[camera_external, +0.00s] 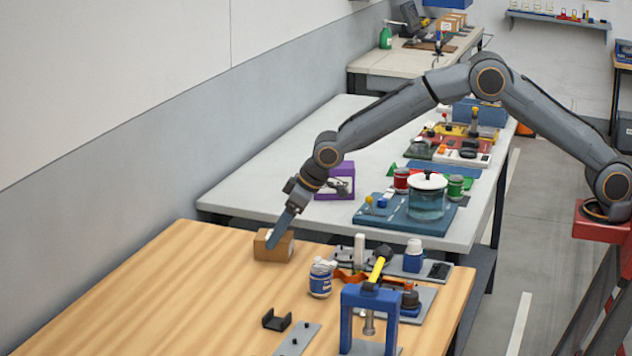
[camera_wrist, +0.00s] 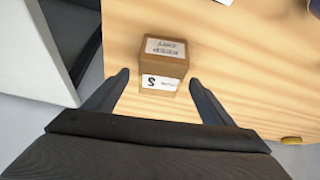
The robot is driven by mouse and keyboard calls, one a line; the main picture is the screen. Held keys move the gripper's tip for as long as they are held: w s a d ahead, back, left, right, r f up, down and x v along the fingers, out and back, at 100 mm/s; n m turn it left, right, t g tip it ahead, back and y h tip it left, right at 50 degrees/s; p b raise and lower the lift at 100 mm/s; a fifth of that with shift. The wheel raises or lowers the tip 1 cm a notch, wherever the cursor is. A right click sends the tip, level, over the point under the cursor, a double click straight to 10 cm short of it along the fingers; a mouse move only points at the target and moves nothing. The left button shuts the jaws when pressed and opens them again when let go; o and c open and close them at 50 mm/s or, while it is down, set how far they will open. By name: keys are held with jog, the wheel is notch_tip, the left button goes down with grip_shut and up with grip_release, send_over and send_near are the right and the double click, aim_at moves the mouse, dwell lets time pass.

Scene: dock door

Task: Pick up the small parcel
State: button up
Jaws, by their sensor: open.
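The small parcel (camera_external: 273,246) is a brown cardboard box near the far left edge of the wooden table. In the wrist view the parcel (camera_wrist: 160,64) shows a printed label on top and a white label on its near side. My gripper (camera_external: 272,242) is at the parcel in the outside view, with a finger in front of part of it. In the wrist view my gripper (camera_wrist: 158,75) is open, with one finger to each side of the parcel's near end. A gap shows between the parcel and each finger. I cannot tell whether anything touches.
The wooden table (camera_external: 200,290) is clear left of the parcel. A white and blue bottle (camera_external: 321,279), a black bracket (camera_external: 277,320) and a blue press frame (camera_external: 369,302) stand to its right and front. A grey bench (camera_external: 260,190) with a purple box (camera_external: 335,182) is behind.

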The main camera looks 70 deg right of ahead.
jog(key=shift+p+x, duration=0.3)
jog(key=shift+x, duration=1.2)
jog(key=shift+c, duration=0.6)
jog(key=c, duration=1.2)
jog(key=shift+o, duration=0.2)
jog(key=shift+r, duration=0.1)
